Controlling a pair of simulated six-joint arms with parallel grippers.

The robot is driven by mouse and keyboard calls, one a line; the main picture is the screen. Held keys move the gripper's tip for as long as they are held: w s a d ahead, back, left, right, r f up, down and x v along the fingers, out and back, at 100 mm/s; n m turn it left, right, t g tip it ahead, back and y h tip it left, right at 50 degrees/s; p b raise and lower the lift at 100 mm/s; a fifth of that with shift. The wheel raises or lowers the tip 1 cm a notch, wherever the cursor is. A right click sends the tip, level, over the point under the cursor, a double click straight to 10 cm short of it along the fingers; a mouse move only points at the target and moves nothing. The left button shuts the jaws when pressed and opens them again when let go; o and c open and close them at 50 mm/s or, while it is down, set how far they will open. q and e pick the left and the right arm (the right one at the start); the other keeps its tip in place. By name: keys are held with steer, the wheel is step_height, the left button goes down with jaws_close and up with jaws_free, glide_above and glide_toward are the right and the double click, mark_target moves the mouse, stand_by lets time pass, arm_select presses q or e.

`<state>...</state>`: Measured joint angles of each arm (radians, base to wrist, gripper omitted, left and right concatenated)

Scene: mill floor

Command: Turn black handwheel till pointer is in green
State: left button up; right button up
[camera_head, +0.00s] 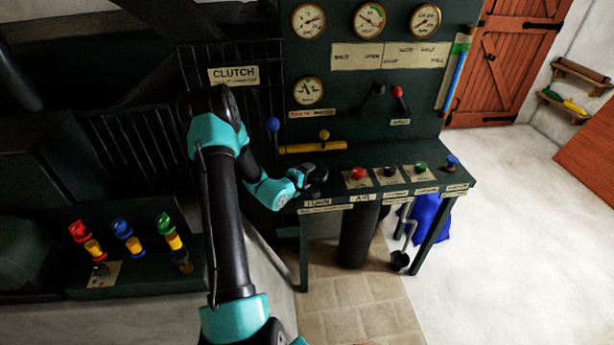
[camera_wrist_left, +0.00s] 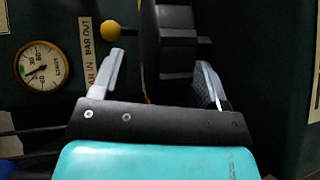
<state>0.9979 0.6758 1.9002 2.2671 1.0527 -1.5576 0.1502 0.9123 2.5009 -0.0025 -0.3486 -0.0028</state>
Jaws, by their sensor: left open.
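The black handwheel (camera_head: 318,174) stands at the left end of the green bench, partly hidden by my left gripper (camera_head: 300,181). In the left wrist view, a dark part of the handwheel (camera_wrist_left: 177,42) shows between the open fingers of my left gripper (camera_wrist_left: 159,65). One finger is on each side, and whether they touch it I cannot tell. A round dial (camera_head: 369,20) with red and green marks is at the top of the panel; its pointer is too small to read surely. My right gripper is not in view.
More gauges, including a lower one (camera_head: 308,92), sit on the panel. Red (camera_head: 357,174), black (camera_head: 390,171) and green (camera_head: 420,167) knobs line the bench to the right. Open floor lies right of the bench.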

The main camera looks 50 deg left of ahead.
arm_select(q)
steer(key=c, duration=0.9)
steer(key=shift+d+n+y, duration=0.15)
steer(key=shift+n+y, duration=0.15)
steer(key=shift+d+n+g+y, duration=0.25)
steer(key=shift+n+g+y, duration=0.3)
steer(key=shift+n+y, duration=0.6)
steer(key=shift+d+n+g+y, duration=0.25)
steer(key=shift+n+g+y, duration=0.45)
steer(key=shift+y, duration=0.75)
steer(key=shift+n, duration=0.25)
steer(key=o, duration=0.9)
